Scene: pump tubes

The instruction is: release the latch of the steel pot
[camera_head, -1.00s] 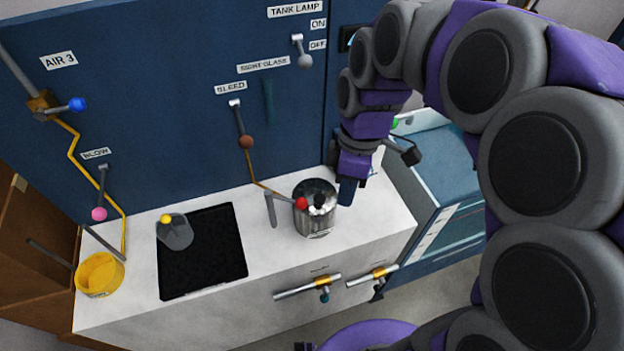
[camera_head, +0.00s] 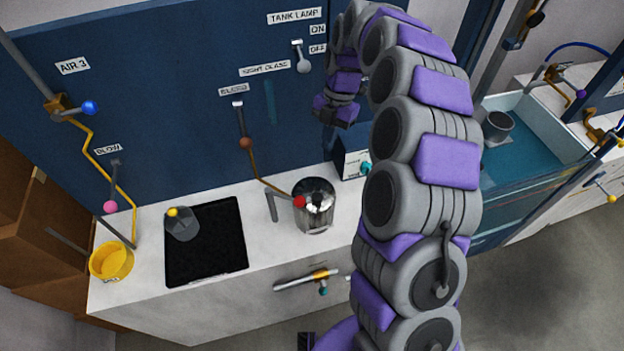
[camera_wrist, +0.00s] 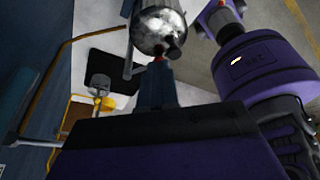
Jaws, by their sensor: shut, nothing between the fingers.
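The steel pot (camera_head: 315,208) is a shiny cylinder upright on the white counter, right of centre. A red knob (camera_head: 300,202) shows at its upper left edge, by the end of a brown pipe. I cannot make out the latch as a separate part. My gripper (camera_head: 335,115) is up in front of the blue panel, above the pot and apart from it; its fingers are hard to see there. In the wrist view my gripper (camera_wrist: 157,70) is shut and empty, its fingers pointing towards the pot (camera_wrist: 160,25). The red knob (camera_wrist: 158,59) shows just beyond the fingertips.
A dark hob plate (camera_head: 208,255) with a grey cup (camera_head: 181,225) is left of the pot. A yellow bucket (camera_head: 112,262) stands at the counter's left end. A grey upright handle (camera_head: 272,207) is beside the pot.

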